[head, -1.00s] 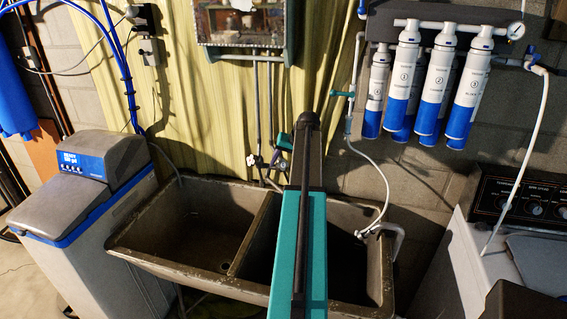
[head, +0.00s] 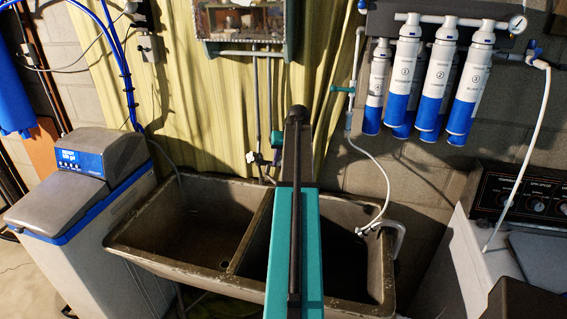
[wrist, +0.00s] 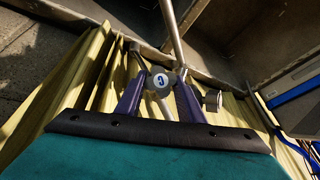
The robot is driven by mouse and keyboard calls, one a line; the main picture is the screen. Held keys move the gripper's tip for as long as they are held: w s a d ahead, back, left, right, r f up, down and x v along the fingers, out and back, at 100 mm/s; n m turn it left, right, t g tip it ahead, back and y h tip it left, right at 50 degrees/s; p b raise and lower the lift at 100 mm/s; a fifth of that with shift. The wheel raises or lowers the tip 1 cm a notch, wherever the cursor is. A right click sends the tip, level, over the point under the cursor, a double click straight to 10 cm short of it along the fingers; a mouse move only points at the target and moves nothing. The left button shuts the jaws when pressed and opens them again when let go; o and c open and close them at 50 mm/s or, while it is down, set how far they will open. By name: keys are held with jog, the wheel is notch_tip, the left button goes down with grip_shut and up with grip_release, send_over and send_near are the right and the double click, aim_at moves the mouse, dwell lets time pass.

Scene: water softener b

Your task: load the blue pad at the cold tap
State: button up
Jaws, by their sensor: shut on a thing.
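The cold tap (wrist: 161,80) shows in the wrist view as a round white cap with a blue letter C, between my fingers. My gripper (wrist: 160,88) has purple fingers, one on each side of the tap, and is shut on it. I cannot make out a separate blue pad; the finger contact faces are hidden. In the head view my arm covers most of the gripper and the tap. A small white valve part (head: 250,157) shows just left of the arm, on the pipes above the sink.
A double stone sink (head: 180,262) lies below the pipes. A water softener (head: 95,215) stands left, several blue-and-white filter cartridges (head: 405,75) hang upper right, and a washing machine (head: 510,225) is at right. A white hose (head: 378,170) hangs into the sink. Yellow curtain backs the pipes.

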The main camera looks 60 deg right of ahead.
jog(key=shift+n+h, duration=0.3)
jog(key=shift+w, duration=0.1)
jog(key=o, duration=1.1)
jog(key=shift+c, duration=0.2)
jog(key=shift+r, duration=0.1)
jog(key=b+v, duration=0.3)
jog(key=v, duration=1)
jog(key=shift+r, duration=0.4)
jog(key=shift+a, duration=0.1)
